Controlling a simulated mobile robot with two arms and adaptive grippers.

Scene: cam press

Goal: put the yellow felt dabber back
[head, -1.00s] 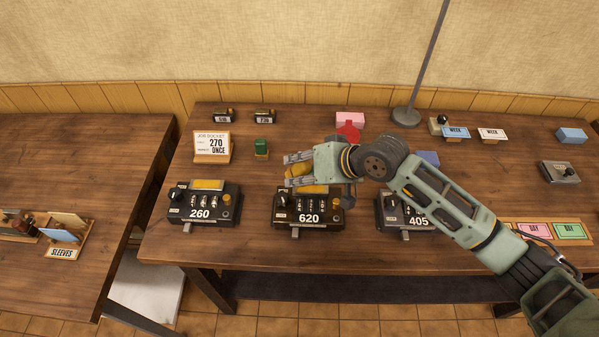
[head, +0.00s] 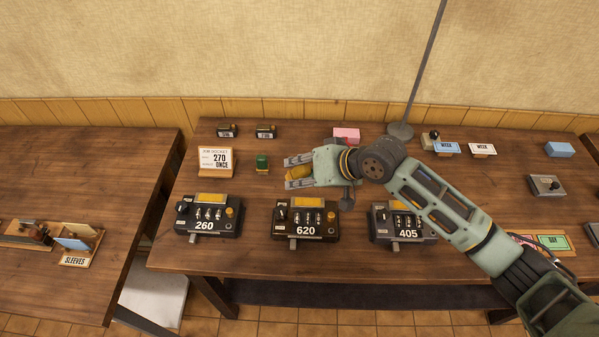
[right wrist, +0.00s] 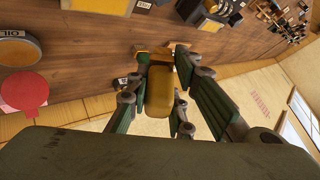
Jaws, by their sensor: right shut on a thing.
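The yellow felt dabber (head: 300,173) is between the fingers of my right gripper (head: 298,172), which is shut on it. In the right wrist view the dabber (right wrist: 160,91) is a rounded yellow block between the green-padded fingers (right wrist: 163,85). In the head view the gripper appears just behind the press marked 620 (head: 306,230); its height above the table is hard to tell. A green dabber (head: 262,162) stands on the table to the left of the gripper. My left gripper is not in view.
Presses marked 260 (head: 205,225) and 405 (head: 410,234) flank the 620 press. A docket sign reading 270 ONCE (head: 216,160) stands behind the 260 press. A pink block (head: 347,135) and a lamp-like stand base (head: 400,131) are at the back. A red disc (right wrist: 22,91) shows in the wrist view.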

